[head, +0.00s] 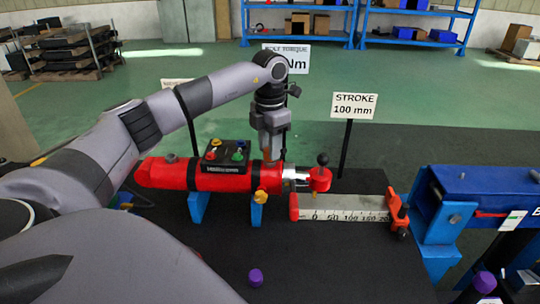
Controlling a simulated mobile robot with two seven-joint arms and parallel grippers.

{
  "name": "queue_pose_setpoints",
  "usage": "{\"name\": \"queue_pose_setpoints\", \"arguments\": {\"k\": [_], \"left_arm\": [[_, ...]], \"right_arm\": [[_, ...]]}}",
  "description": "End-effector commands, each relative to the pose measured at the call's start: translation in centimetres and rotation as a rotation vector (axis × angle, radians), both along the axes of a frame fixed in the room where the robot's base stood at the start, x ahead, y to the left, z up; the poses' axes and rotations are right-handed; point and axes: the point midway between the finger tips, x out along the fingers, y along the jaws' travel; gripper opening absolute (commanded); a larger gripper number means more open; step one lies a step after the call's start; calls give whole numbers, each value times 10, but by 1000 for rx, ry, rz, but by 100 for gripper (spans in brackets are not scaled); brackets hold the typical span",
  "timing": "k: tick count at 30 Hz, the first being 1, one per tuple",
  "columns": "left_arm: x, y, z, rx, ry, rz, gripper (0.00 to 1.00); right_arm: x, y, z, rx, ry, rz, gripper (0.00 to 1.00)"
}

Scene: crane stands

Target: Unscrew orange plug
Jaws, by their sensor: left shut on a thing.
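A red cylinder (220,181) lies across blue supports on the dark surface, mid-view. My left gripper (271,155) points down over its right end, next to a black band, and is shut. A yellow-orange knob (260,197) shows lower on the cylinder's near side. My right gripper is not in view.
A black box with coloured knobs (226,153) stands on the cylinder. A red part with a black ball knob (320,178) and a scale (345,207) lie to the right. A STROKE sign (354,105) stands behind. A blue machine (480,195) is far right.

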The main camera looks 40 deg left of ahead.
Motion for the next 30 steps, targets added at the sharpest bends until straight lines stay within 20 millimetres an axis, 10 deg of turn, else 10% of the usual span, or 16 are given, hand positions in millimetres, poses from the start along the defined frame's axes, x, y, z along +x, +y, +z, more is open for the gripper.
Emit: {"name": "queue_pose_setpoints", "arguments": {"k": [30], "left_arm": [[1, 1, 4, -1, -8, 648, 0]], "right_arm": [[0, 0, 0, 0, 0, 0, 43]]}}
